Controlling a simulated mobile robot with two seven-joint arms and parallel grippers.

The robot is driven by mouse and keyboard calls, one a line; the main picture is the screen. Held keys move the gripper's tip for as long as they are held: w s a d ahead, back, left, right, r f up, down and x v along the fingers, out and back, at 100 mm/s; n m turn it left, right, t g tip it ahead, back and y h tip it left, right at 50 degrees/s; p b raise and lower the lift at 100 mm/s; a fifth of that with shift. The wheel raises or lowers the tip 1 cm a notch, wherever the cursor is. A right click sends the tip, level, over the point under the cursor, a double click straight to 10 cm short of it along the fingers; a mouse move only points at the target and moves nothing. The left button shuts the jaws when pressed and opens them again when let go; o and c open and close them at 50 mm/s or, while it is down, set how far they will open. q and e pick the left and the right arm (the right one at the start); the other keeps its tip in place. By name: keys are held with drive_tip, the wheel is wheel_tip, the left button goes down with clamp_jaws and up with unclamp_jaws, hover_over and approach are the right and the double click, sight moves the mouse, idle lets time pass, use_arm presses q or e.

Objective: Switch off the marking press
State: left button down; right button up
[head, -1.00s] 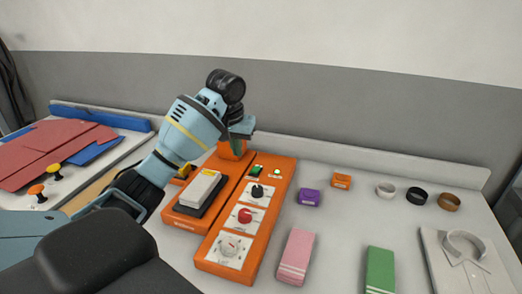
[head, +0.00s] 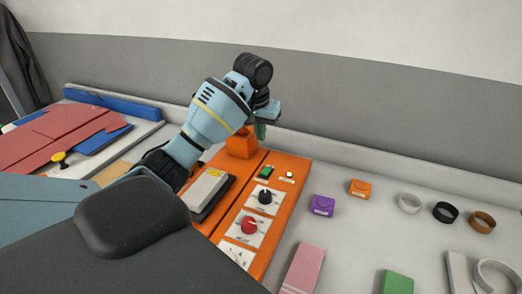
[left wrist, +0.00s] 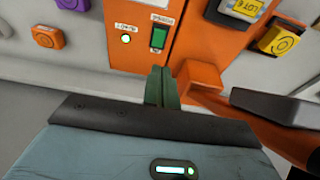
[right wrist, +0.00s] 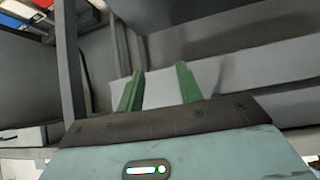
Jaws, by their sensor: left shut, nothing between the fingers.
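The orange marking press (head: 282,212) stands on the counter. Its panel has a green rocker switch (head: 265,173), a small lit lamp (head: 289,174), a black knob (head: 265,196) and a red knob (head: 249,225). My left gripper (head: 261,130) is shut and empty above the panel's back end. In the left wrist view its green fingertips (left wrist: 161,76) are just below the green switch (left wrist: 158,38) in the picture; I cannot tell whether they touch. The lamp (left wrist: 125,39) glows beside it. My right gripper (right wrist: 158,86) is open and empty, seen only in the right wrist view.
A pad with a yellow label (head: 207,187) lies on the press's left side. Purple (head: 322,205) and orange (head: 360,188) blocks, several rings, and pink (head: 304,268) and green (head: 397,282) blocks lie to the right.

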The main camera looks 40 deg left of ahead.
use_arm(q)
hover_over(263, 172)
drive_tip(key=f, duration=1.1)
drive_tip(key=shift+s+f, duration=0.2)
drive_tip(key=shift+s, duration=0.1)
drive_tip(key=shift+s+d+f, duration=0.15)
drive_tip(key=shift+f, duration=0.8)
